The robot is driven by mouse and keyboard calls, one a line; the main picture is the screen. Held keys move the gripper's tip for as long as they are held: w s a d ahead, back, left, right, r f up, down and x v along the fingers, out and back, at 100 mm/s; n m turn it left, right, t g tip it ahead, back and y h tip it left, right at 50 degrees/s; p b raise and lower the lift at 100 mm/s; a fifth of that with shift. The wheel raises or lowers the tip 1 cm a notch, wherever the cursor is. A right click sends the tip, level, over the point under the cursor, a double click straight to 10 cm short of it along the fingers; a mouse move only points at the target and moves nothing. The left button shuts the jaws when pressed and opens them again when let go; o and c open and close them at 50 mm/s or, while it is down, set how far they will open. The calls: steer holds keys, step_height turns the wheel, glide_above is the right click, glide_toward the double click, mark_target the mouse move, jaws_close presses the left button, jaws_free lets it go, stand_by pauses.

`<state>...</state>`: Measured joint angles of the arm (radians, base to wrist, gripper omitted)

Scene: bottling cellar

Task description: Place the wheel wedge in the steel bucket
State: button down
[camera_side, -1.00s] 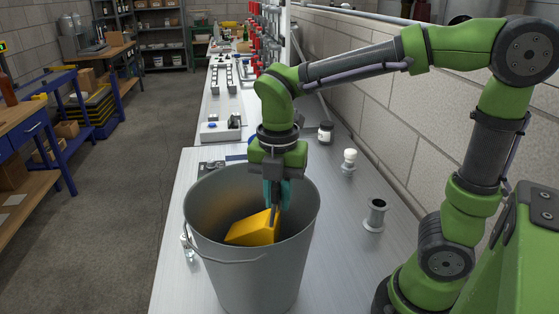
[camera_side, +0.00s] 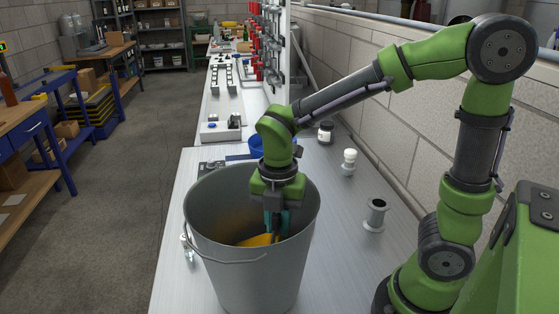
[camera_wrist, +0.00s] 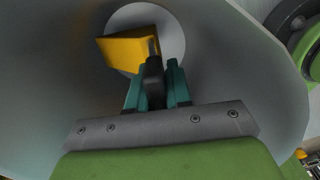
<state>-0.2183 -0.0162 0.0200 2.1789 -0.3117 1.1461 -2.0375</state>
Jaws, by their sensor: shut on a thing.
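The steel bucket (camera_side: 255,268) stands upright on the bench, its wire handle hanging at the front. My gripper (camera_side: 275,232) reaches down through its mouth, with the fingers below the rim. It is shut on the yellow wheel wedge (camera_side: 258,240), which is inside the bucket and mostly hidden by the near wall. In the wrist view the wedge (camera_wrist: 128,48) extends left from my fingertips, with the round pale bucket bottom behind it. I cannot tell whether the wedge touches the bottom.

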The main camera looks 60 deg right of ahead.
steer(key=shift+f, duration=0.25)
steer(key=c, duration=1)
jaws_free()
steer(key=shift+c, duration=0.2)
steer(key=shift+r, duration=0.1)
step_height(320, 180, up, 13)
step_height(320, 180, down, 13)
steer(key=shift+f, duration=0.15)
steer(key=shift+r, duration=0.5)
